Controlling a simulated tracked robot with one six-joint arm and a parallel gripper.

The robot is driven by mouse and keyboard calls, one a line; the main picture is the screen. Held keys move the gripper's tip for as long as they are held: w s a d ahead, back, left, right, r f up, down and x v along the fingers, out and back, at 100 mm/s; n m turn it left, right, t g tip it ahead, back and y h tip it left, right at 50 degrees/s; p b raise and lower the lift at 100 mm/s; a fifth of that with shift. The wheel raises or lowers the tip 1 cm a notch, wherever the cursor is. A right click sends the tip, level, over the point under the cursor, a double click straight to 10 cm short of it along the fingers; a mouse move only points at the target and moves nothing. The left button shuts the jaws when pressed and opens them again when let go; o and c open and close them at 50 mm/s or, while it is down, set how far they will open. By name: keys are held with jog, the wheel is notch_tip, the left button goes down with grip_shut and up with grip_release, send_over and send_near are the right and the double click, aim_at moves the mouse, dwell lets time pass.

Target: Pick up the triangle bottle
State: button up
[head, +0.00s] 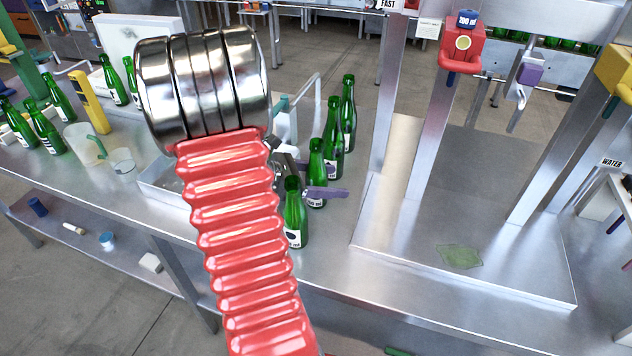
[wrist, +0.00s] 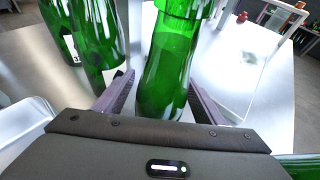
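Several dark green bottles with white labels stand in a row on the steel bench. The label marks are too small to tell which is the triangle bottle. My gripper (head: 318,182) has purple fingers, open on either side of one upright bottle (head: 316,160). That bottle (wrist: 168,65) fills the middle of the wrist view between the fingers; its label is not visible there. I cannot tell whether a finger touches it. A nearer bottle (head: 295,212) stands just in front of the near finger. Two more bottles (head: 333,135) (head: 348,105) stand behind, also at left in the wrist view (wrist: 97,35).
A steel frame on a raised plate (head: 400,235) stands to the right, with a green patch (head: 459,256) on it. A steel tray (head: 160,185) lies partly behind my arm. A jug (head: 84,145), a beaker (head: 121,160) and more bottles (head: 47,128) are at left.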

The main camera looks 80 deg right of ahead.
jog(key=c, duration=1.2)
jog(key=shift+r, duration=0.1)
notch_tip(320, 180, up, 10)
jog(key=shift+f, duration=0.1)
dwell(0.6)
